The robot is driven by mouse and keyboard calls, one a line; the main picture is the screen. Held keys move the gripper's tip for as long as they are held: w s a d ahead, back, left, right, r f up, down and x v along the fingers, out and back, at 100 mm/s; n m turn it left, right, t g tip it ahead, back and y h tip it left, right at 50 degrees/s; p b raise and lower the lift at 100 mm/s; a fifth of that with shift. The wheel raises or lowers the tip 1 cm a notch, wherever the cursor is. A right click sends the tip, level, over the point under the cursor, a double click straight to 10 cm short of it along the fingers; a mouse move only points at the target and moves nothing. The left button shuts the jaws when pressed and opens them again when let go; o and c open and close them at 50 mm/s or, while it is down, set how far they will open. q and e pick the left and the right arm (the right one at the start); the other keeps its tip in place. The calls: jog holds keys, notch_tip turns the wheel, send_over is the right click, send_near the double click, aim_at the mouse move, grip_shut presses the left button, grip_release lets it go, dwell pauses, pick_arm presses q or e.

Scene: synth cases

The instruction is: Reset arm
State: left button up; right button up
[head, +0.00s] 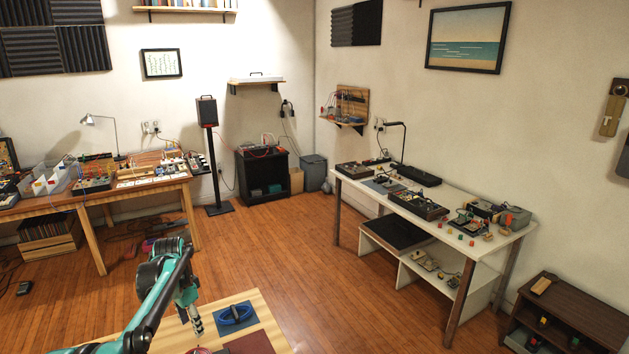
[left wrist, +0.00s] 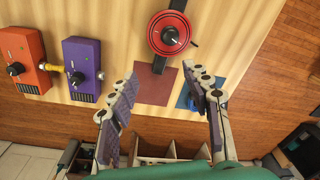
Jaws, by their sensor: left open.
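My left arm comes in from the bottom left of the head view. My left gripper (head: 196,322) points down over the near light-wood table. In the left wrist view its two fingers (left wrist: 163,84) are spread apart with nothing between them. Beneath and beyond them lie a dark red mat (left wrist: 155,87) and a blue mat (left wrist: 186,98), partly hidden by a finger. A round red device with a black knob (left wrist: 169,33) stands just beyond the dark red mat. My right gripper is not in view.
In the wrist view, a purple box (left wrist: 84,70) and an orange box (left wrist: 20,58) with knobs stand left on the wooden tabletop (head: 266,306). A dark blue ring-shaped object (head: 235,314) lies on the blue mat. A white bench (head: 462,238) stands right, across open floor.

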pick_arm(q)
jog(key=s+d+r+n+t, duration=0.1)
jog(key=s+d+r+t, duration=0.1)
jog(key=s+d+r, duration=0.45)
jog(key=s+d+f+n+t, duration=0.1)
jog(key=s+d+n+t, duration=0.1)
jog(key=s+d, duration=0.4)
jog(key=s+d+f+n+t, duration=0.1)
jog(key=s+d, duration=0.5)
jog(key=s, duration=0.8)
jog(key=n+t, duration=0.1)
jog(key=n, duration=0.1)
jog(key=shift+s+d+f+n, duration=0.25)
jog(key=shift+s+f+n, duration=0.05)
jog(key=shift+s+f, duration=0.1)
